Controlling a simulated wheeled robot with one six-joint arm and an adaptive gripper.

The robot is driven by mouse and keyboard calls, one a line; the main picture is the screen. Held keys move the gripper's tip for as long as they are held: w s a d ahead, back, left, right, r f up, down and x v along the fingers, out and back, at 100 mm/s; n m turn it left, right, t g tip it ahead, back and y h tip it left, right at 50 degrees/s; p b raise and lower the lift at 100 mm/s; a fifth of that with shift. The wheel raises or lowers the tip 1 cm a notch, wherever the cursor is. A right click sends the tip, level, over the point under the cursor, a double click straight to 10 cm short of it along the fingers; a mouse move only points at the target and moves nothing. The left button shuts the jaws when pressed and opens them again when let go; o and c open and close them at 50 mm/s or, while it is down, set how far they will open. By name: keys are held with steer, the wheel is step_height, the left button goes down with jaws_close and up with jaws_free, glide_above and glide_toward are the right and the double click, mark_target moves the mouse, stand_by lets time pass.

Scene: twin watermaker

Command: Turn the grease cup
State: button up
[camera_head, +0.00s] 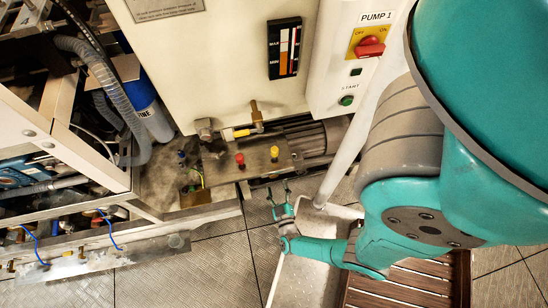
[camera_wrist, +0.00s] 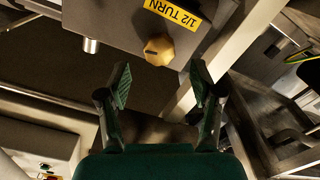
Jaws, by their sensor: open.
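A rounded yellow-gold knob (camera_wrist: 158,49), which looks like the grease cup, sits on the edge of a grey housing in the wrist view. A dark slot or mark shows on its face, and a yellow "1/2 TURN" label (camera_wrist: 173,13) is beside it. My gripper (camera_wrist: 162,85) is open and empty, its two fingers spread below the knob in the picture and apart from it. In the head view my gripper (camera_head: 279,192) is below and right of the machine's plate. I cannot tell for certain which fitting there is the same knob.
A plate (camera_head: 258,160) with a red and a yellow knob is close to my gripper in the head view. A motor (camera_head: 315,138) and a white pipe (camera_head: 345,150) are nearby. In the wrist view a grey cylinder (camera_wrist: 90,45) is left of the knob, and a metal frame post is right.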

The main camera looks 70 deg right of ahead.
mark_target(274, 177)
steer(key=shift+x, duration=2.95)
steer(key=c, duration=1.1)
